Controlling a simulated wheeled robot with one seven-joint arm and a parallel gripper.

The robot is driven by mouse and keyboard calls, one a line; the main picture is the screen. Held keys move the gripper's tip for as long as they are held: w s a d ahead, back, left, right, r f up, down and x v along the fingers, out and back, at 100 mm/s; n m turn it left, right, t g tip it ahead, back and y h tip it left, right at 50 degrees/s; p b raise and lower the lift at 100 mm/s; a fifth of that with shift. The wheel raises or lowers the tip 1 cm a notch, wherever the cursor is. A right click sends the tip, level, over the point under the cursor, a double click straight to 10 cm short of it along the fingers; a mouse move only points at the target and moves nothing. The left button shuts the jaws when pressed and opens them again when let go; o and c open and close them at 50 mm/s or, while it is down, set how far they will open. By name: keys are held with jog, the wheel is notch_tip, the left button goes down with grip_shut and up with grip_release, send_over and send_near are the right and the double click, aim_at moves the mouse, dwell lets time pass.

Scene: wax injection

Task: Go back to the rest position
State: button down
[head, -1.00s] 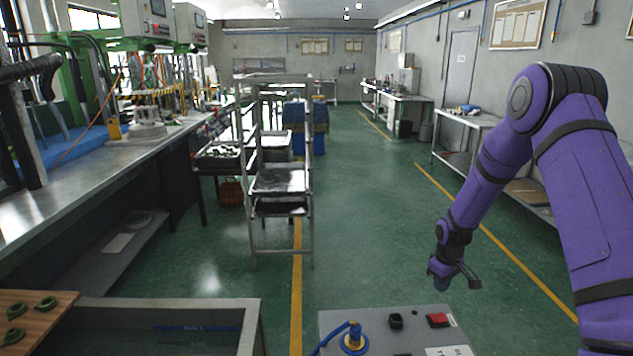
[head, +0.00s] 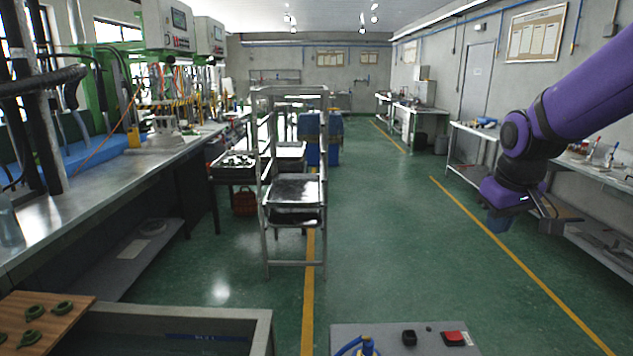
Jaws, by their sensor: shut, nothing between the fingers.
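My gripper (head: 556,220) is at the right of the head view, at the end of my purple arm. It hangs in front of the right-hand wall benches, above the green floor as seen from here. Its fingers are small and dark, and they look closed with nothing held. The upper part of my arm runs out of the picture at the right edge.
A metal rack trolley (head: 293,190) stands mid-floor, left of centre. A long workbench (head: 105,200) with machines lines the left. A wooden board (head: 38,318) with green rings lies front left. A control box (head: 400,340) is at the bottom. The right aisle floor is clear.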

jog(key=s+a+r+m+t, duration=0.1)
jog(key=s+r, duration=0.2)
jog(key=s, duration=0.8)
jog(key=s+a+r+m+t, duration=0.1)
jog(key=s+r, duration=0.3)
jog(key=s, duration=0.6)
jog(key=shift+s+a+r+y, duration=0.15)
jog(key=shift+s+a+y, duration=0.25)
jog(key=shift+a, duration=0.2)
jog(key=shift+w, duration=0.15)
jog(key=w+d+f+g, duration=0.15)
jog(key=w+f, duration=0.35)
jog(key=w, duration=0.8)
jog(key=w+d+f+g, duration=0.1)
jog(key=w+d+f, duration=0.3)
jog(key=w, duration=0.8)
jog(key=w+d+f+g, duration=0.1)
jog(key=w+f, duration=0.3)
jog(key=f, duration=0.6)
jog(key=w+d+f, duration=0.3)
jog(key=w+f, duration=0.1)
jog(key=f, duration=0.5)
jog(key=w+d+f+g, duration=0.1)
jog(key=w+f, duration=0.3)
jog(key=f, duration=0.6)
jog(key=shift+d+f+g, duration=0.3)
jog(key=shift+d+g, duration=0.05)
jog(key=shift+d, duration=0.35)
jog(key=shift+f, duration=0.1)
